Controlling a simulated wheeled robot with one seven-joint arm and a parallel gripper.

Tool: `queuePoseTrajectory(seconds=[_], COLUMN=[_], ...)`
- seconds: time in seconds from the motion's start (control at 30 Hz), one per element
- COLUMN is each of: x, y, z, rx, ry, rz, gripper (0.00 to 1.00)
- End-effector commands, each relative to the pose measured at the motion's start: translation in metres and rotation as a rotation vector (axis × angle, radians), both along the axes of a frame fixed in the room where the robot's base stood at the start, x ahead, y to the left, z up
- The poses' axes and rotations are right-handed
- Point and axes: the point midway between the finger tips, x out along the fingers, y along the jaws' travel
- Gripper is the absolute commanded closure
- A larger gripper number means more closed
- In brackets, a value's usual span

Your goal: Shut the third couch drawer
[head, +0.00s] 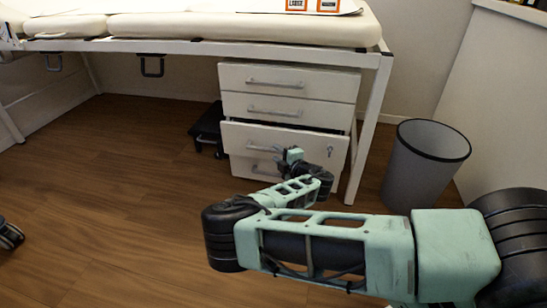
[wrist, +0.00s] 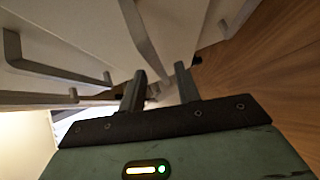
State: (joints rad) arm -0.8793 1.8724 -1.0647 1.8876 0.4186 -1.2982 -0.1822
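The white drawer unit (head: 290,78) stands under the couch. Its third drawer (head: 240,134) sticks out past the fronts above, with a dark gap along its top edge. A grey handle and a small lock show on its front. My gripper (head: 284,154) is low in front of this drawer and covers part of its front and handle. In the wrist view, the two fingers of my gripper (wrist: 160,88) stand apart with nothing clearly between them. Pale drawer fronts and grey bar handles (wrist: 140,35) show just beyond the fingers. I cannot tell whether the fingers touch the drawer.
The padded couch (head: 240,28) spans above, with a white frame leg (head: 369,125) right of the drawers. A grey bin (head: 425,165) stands further right. A black wheeled object (head: 208,130) sits left of the drawers. The wooden floor (head: 110,190) at left is mostly clear.

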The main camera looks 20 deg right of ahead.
Motion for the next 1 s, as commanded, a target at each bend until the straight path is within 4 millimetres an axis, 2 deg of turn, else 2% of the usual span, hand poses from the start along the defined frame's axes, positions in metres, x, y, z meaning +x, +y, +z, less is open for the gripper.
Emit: queuePoseTrajectory(seconds=[0.1, 0.23, 0.6, 0.7, 0.73, 0.9, 1.0], x=[0.017, 0.029, 0.033, 0.033, 0.033, 0.034, 0.043], y=[0.003, 0.005, 0.005, 0.005, 0.005, 0.005, -0.002], z=[-0.006, -0.006, -0.005, -0.005, -0.005, -0.005, -0.004], rx=[0.0, -0.001, -0.001, -0.001, -0.001, 0.0, 0.001], ry=[-0.001, 0.0, 0.001, 0.001, 0.001, 0.001, 0.002], rz=[0.002, 0.002, 0.0, 0.0, 0.0, 0.0, -0.002], gripper=[0.68, 0.68, 0.68, 0.95, 1.0, 1.0, 1.0])
